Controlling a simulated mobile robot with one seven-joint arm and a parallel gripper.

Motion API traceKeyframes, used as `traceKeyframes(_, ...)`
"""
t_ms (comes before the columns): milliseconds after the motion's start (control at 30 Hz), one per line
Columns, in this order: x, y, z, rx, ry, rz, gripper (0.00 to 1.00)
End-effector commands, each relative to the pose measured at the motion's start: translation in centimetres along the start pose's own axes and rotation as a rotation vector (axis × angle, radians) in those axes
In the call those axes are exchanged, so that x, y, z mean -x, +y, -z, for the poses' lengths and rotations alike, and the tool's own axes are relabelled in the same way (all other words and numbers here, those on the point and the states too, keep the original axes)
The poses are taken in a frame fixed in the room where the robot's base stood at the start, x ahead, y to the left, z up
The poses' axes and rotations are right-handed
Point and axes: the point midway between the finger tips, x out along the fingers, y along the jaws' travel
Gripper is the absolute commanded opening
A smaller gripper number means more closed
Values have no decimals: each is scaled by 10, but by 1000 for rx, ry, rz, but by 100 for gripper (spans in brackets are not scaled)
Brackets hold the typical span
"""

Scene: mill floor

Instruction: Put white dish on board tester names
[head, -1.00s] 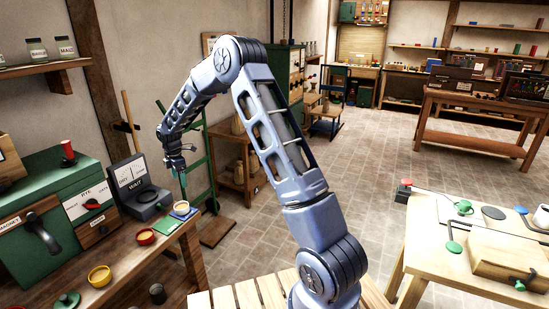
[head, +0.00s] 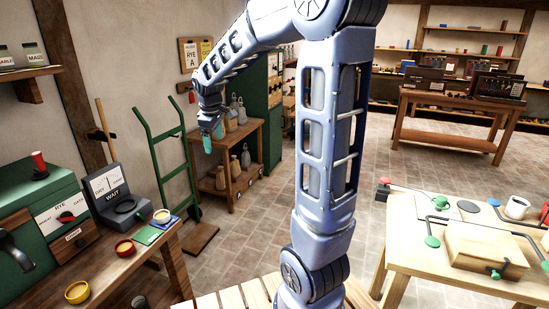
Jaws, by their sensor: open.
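The small white dish (head: 162,217), with a tan filling, stands upright at the right end of the left bench. It rests on or at the edge of the blue board (head: 168,225); I cannot tell exactly. A green board (head: 147,235) lies just left of the blue one. The tester (head: 112,191) stands behind them, with a DRY and DAMP dial, the word WAIT and an empty dark round pad (head: 125,207). My gripper (head: 209,143) is open, with teal fingers, above and to the right of the dish, clear of it. Its jaw gap is too small to see.
A red bowl (head: 125,249) and a yellow bowl (head: 78,292) stand on the bench. A green machine (head: 40,200) with a RYE dial is at left. A green hand truck (head: 166,160) stands behind the bench. The right table (head: 410,240) carries a box and levers.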

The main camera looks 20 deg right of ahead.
Motion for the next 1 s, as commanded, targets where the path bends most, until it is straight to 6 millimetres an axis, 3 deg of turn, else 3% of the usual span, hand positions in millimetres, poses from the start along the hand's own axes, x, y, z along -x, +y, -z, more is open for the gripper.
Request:
traceKeyframes(200, 34, -20, -63, -226, 32, -38, 82)
traceKeyframes(500, 61, -59, -143, -537, 88, -71, 82)
traceKeyframes(800, 68, -106, -210, -836, 156, -85, 82)
traceKeyframes(1000, 65, -126, -234, -957, 187, -86, 82)
